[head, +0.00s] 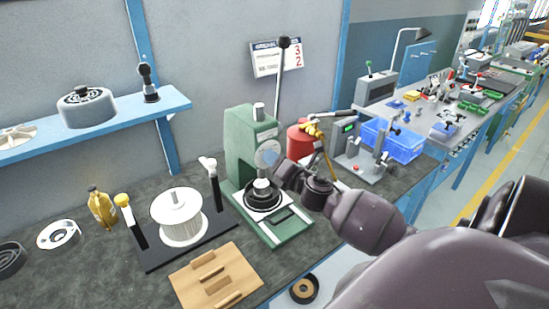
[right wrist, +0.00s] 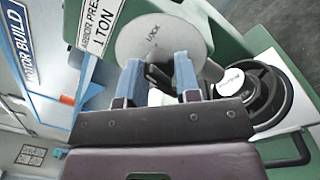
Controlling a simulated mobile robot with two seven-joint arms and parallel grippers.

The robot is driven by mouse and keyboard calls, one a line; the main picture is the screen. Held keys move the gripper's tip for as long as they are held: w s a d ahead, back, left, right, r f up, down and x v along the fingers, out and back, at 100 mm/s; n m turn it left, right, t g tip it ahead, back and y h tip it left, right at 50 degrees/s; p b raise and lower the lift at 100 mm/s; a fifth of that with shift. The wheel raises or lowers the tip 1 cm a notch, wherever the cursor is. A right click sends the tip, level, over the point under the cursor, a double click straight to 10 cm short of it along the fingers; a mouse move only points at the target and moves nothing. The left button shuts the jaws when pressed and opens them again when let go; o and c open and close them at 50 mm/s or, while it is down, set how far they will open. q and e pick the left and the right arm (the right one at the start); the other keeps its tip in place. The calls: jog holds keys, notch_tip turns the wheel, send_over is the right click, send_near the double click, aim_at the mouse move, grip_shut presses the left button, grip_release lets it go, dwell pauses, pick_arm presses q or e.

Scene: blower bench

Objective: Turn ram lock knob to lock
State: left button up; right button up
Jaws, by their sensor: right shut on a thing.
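The green arbor press (head: 243,150) stands on the dark bench, with its long black-knobbed lever upright. A round grey plate marked LOCK (right wrist: 150,38) is on the press's side; it also shows in the head view (head: 266,152). My right gripper (head: 278,168) reaches the press from the right, at this plate. In the right wrist view its two blue-grey fingers (right wrist: 158,80) are shut on the small dark ram lock knob (right wrist: 157,74) in front of the plate. The fingers hide much of the knob, so its exact angle is unclear. My left gripper is not in view.
A white finned rotor (head: 180,218) sits on a black stand left of the press. A wooden block tray (head: 243,270) lies in front. A red can (head: 299,143), a tester (head: 347,140) and a blue crate (head: 402,146) stand to the right.

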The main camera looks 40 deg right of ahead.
jog(key=m+p, duration=0.1)
jog(key=m, duration=0.2)
jog(key=shift+r+m, duration=0.1)
jog(key=shift+m, duration=0.2)
jog(key=shift+m+p, duration=0.45)
jog(key=shift+m, duration=1.15)
jog(key=o, duration=0.9)
